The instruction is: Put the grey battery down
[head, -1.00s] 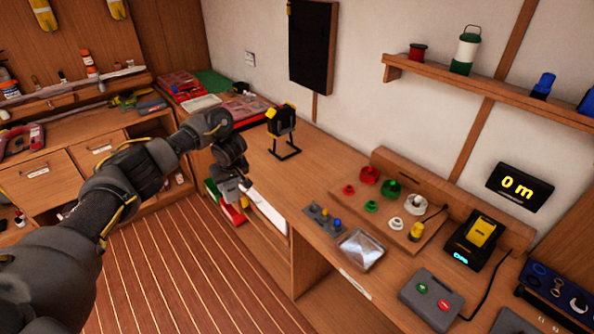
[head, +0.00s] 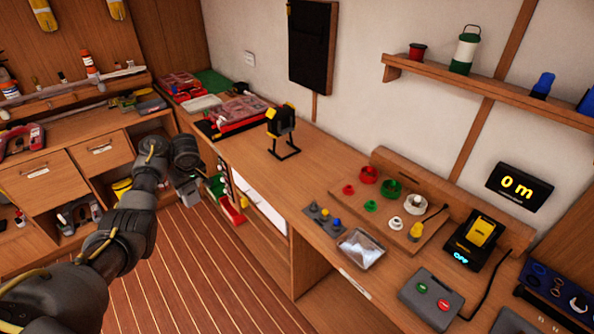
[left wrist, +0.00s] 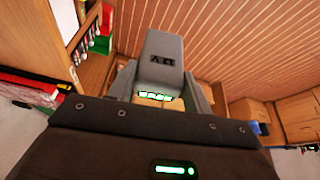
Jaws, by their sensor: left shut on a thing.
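The grey battery (left wrist: 165,62) is held between the fingers of my left gripper (left wrist: 166,98), which is shut on it in the left wrist view. The battery has dark lettering and a strip of green lights near the gripper. In the head view my left gripper (head: 187,178) is at left centre, over the floor in front of the bench. The battery in it is small and partly hidden there. It is in the air, apart from any surface. My right gripper is not in view.
The wooden bench (head: 312,170) runs along the wall, with a charger (head: 463,254) holding a yellow battery (head: 482,232) at right. A black stand (head: 283,130), a clear tray (head: 361,250) and a grey button box (head: 431,298) are on it. Bare benchtop lies around the stand.

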